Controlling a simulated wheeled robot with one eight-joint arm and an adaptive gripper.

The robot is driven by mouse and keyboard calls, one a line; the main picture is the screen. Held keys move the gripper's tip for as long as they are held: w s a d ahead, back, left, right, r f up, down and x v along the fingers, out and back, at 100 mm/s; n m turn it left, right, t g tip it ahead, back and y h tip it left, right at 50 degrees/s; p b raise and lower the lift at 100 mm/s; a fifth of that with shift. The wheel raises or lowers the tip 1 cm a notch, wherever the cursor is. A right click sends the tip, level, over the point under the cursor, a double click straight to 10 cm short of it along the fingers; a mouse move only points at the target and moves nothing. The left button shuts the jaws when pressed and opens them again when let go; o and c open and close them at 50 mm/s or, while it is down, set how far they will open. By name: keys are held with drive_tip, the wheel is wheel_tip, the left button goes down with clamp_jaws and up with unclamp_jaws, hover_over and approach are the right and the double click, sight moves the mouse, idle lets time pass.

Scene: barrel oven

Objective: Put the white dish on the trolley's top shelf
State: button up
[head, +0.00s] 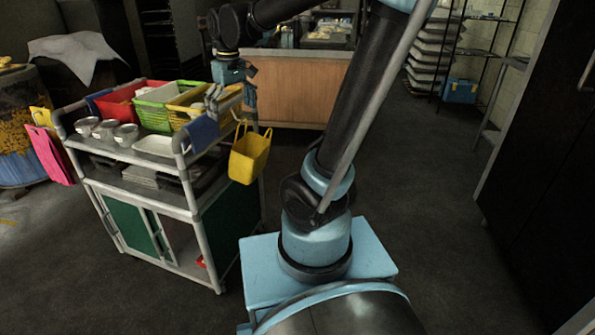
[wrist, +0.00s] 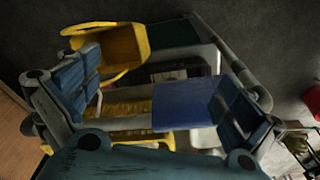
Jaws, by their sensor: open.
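A shallow white dish (head: 155,145) lies flat on the trolley's top shelf (head: 108,150), near its front edge, in front of the green basket. My gripper (head: 232,97) is open, above the yellow basket at the right end of the trolley, to the right of the dish and apart from it. In the wrist view, its two blue-padded fingers (wrist: 160,95) stand wide apart with nothing held between them. A pale edge beyond the fingers may be the dish, but I cannot tell.
Red (head: 118,106), green (head: 153,115) and yellow (head: 188,112) baskets fill the shelf's back. Several metal bowls (head: 104,130) stand left of the dish. A blue cloth (head: 201,134) and a yellow bucket (head: 249,158) hang at the right end. Floor to the right is clear.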

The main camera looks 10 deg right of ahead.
drive_tip(key=s+d+f+m+t, duration=0.1)
drive_tip(key=s+d+f+m, duration=0.5)
drive_tip(key=s+d+f, duration=0.8)
drive_tip(key=s+d, duration=0.2)
drive_tip(key=shift+s+d+f, duration=0.15)
drive_tip(key=shift+s+d, duration=0.1)
drive_tip(key=shift+s, duration=0.1)
